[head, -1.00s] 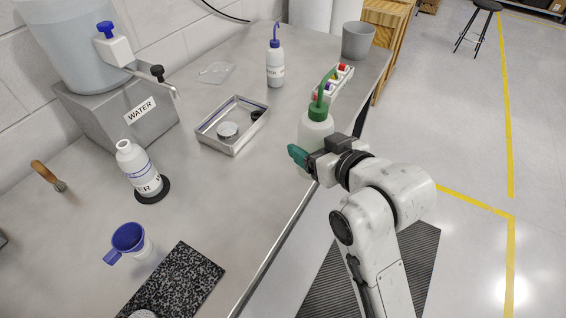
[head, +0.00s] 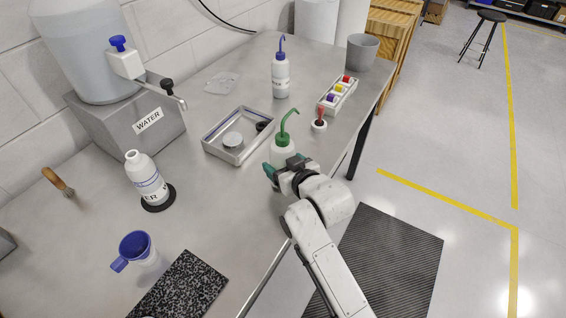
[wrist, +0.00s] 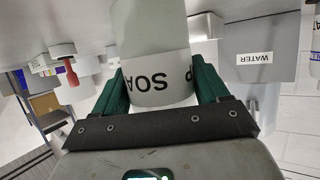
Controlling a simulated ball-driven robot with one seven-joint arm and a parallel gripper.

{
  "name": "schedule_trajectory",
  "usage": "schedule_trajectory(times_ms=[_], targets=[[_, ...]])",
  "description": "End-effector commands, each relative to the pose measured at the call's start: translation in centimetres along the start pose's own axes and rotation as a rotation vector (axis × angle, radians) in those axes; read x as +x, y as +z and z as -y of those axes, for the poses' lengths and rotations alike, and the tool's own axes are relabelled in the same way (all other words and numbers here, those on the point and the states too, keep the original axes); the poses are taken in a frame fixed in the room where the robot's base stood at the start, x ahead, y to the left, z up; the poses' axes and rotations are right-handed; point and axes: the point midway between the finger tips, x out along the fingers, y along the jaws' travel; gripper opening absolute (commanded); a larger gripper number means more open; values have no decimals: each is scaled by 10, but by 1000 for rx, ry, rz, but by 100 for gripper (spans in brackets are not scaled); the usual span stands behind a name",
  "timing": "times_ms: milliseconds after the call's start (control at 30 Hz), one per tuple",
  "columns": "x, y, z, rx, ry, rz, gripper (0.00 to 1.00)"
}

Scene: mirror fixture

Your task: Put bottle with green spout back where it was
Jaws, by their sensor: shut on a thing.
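The bottle with the green spout (head: 284,151) is upright near the right edge of the steel bench, in front of the metal tray. My gripper (head: 281,173) is shut around its body; the arm hides the lower part. In the wrist view, which is upside down, the white bottle (wrist: 150,35) with its SOAP label stands between the green fingers (wrist: 162,88). I cannot tell whether its base touches the bench.
A metal tray (head: 209,153) with a round lid (head: 233,140) lies just left. A blue-spout bottle (head: 281,75), a small red-topped item (head: 319,124) and a white rack (head: 329,105) stand behind. A white bottle (head: 141,170) rests on a black disc (head: 158,205); bare bench lies between.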

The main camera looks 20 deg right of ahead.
Motion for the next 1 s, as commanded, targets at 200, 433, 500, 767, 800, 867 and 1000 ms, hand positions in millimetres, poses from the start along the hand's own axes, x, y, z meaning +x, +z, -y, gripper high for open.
schedule_trajectory(times_ms=[200,433,500,767,800,867,1000], targets=[[2,3,0,0,1,-4,60],[3,7,0,0,1,-4,60],[3,7,0,0,1,-2,80],[3,6,0,0,0,-2,99],[3,6,0,0,0,-2,99],[3,6,0,0,0,-2,99],[1,3,0,0,1,-2,99]])
